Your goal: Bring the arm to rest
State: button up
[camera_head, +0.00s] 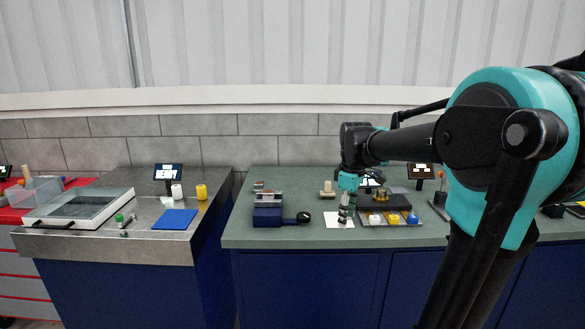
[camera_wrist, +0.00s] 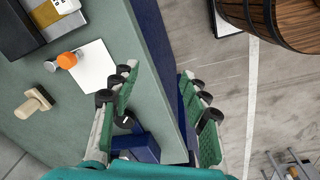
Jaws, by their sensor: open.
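My arm reaches in from the right in the head view, with my gripper (camera_head: 346,212) pointing down in front of the white sheet on the green bench. In the wrist view my gripper (camera_wrist: 160,105) has its two green-padded fingers spread wide apart with nothing between them. Behind the gap lie the bench's front edge and the floor. The white sheet (camera_wrist: 92,72) lies flat on the bench, left of the fingers; it also shows in the head view (camera_head: 333,222), partly hidden by my gripper.
A blue device (camera_head: 268,214) stands left of my gripper. A dark tray unit (camera_head: 385,203) with yellow and blue pieces stands right. A barrel (camera_wrist: 275,18) stands on the floor.

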jog(key=s+d+f+m+t, duration=0.2)
jog(key=s+f+m, duration=0.9)
jog(key=s+f, duration=0.7)
jog(key=shift+d+f+m+t, duration=0.4)
jog(key=shift+f+t, duration=0.2)
jog(key=shift+o, duration=0.4)
jog(key=shift+a, duration=0.1)
